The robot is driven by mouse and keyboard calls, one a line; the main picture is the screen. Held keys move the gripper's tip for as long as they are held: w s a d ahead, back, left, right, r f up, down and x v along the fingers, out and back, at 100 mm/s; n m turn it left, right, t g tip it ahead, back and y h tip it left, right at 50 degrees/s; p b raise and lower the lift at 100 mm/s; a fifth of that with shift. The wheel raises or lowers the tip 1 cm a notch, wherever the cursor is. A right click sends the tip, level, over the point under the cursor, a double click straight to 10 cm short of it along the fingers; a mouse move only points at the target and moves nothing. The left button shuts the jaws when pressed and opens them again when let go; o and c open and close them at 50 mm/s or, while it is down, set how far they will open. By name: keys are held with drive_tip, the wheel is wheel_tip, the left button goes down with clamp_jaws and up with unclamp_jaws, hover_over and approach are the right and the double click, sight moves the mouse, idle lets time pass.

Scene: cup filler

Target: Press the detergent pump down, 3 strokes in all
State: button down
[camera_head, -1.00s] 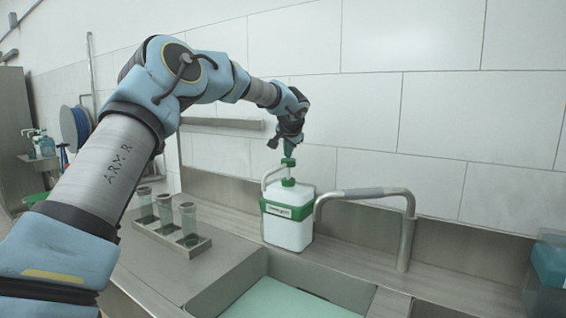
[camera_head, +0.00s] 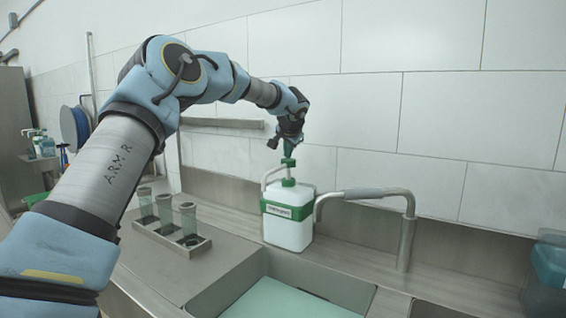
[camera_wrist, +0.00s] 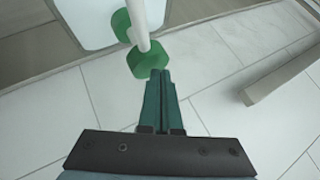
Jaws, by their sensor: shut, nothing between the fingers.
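The detergent bottle (camera_head: 288,228) is a white jug with a green band and label, upright on the steel counter behind the sink. Its green pump head (camera_head: 289,162) stands on top with a pale spout tube bending to the left. In the wrist view the green pump head (camera_wrist: 147,60) is at the upper middle, with the white tube passing over it. My gripper (camera_head: 289,150) is shut and empty, pointing down directly over the pump head. In the wrist view the closed green fingertips (camera_wrist: 160,73) are at the pump head's edge; I cannot tell whether they touch.
A rack (camera_head: 172,236) with clear cups stands on the counter at the left. A curved steel faucet (camera_head: 408,230) rises close to the bottle's right. The sink (camera_head: 285,300) is in front. A tiled wall with a steel rail (camera_head: 225,123) is close behind.

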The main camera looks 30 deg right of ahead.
drive_tip(key=shift+f, duration=0.15)
drive_tip(key=shift+f+b, duration=0.4)
drive_tip(key=shift+b, duration=0.05)
drive_tip(key=shift+f, duration=0.35)
idle(0.5)
drive_tip(key=shift+r, duration=0.75)
drive_tip(key=shift+r+p, duration=0.1)
drive_tip(key=shift+p, duration=0.2)
wheel_tip(320, 180, up, 6)
drive_tip(key=p, duration=0.4)
idle(0.6)
